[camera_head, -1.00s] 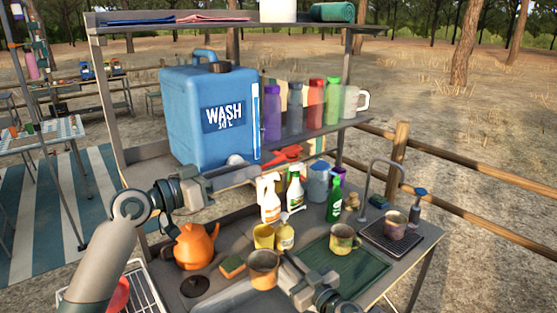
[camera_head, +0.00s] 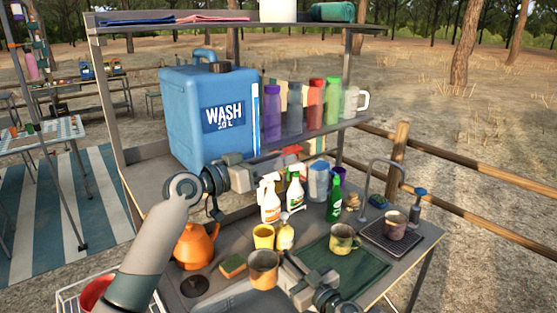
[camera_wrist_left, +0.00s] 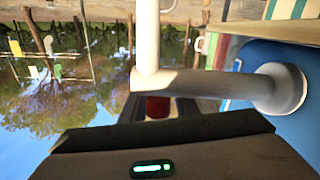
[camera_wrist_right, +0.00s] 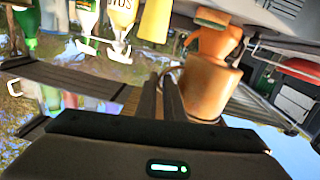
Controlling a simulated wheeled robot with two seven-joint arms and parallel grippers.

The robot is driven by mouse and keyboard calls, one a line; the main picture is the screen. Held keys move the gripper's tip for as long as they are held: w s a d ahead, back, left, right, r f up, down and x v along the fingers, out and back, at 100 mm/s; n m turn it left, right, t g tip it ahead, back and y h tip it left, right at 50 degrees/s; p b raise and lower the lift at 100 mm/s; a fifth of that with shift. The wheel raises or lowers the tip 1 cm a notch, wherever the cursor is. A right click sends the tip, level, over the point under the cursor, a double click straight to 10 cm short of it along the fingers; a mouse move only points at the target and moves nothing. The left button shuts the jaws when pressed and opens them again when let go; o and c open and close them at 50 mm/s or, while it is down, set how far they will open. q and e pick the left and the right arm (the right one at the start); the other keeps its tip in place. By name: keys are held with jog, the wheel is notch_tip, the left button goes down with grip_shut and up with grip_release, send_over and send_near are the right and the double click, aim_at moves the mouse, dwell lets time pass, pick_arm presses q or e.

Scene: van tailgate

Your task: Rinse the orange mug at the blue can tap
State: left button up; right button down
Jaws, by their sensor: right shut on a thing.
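The orange mug (camera_head: 263,271) is upright over the counter in the head view; it also shows in the right wrist view (camera_wrist_right: 208,88). My right gripper (camera_head: 291,276) is shut on its handle side. The blue can (camera_head: 205,118), labelled WASH, stands on the middle shelf. In the left wrist view its grey tap (camera_wrist_left: 190,84) sticks out from the blue wall, with a pale pipe at its outer end and a dark red part behind. My left gripper (camera_head: 252,176) is in front of the can's lower edge, by the tap, and hides it in the head view. Its fingertips are not clear.
Spray bottles (camera_head: 270,199), a yellow cup (camera_head: 263,236), a sponge (camera_head: 233,266) and an orange kettle (camera_head: 195,247) crowd the counter. Another mug (camera_head: 344,239) stands at the green mat (camera_head: 350,268). A third mug (camera_head: 395,223) is on the dark drain tray at right.

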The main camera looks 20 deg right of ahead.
pick_arm(q)
jog(key=shift+c, duration=0.4)
grip_shut()
jog(key=shift+s+m+g, duration=0.15)
jog(key=shift+m+g, duration=0.15)
jog(key=shift+g, duration=0.1)
jog(key=shift+s+d+m+g+h, duration=0.1)
jog(key=shift+s+m+g+h, duration=0.15)
jog(key=shift+m+g, duration=0.25)
jog(key=shift+s+d+m+g+h, duration=0.1)
jog(key=shift+s+m+g+h, duration=0.15)
jog(key=shift+g, duration=0.45)
jog(key=shift+o, duration=0.4)
grip_release()
jog(key=shift+w, duration=0.1)
jog(key=shift+a, duration=0.15)
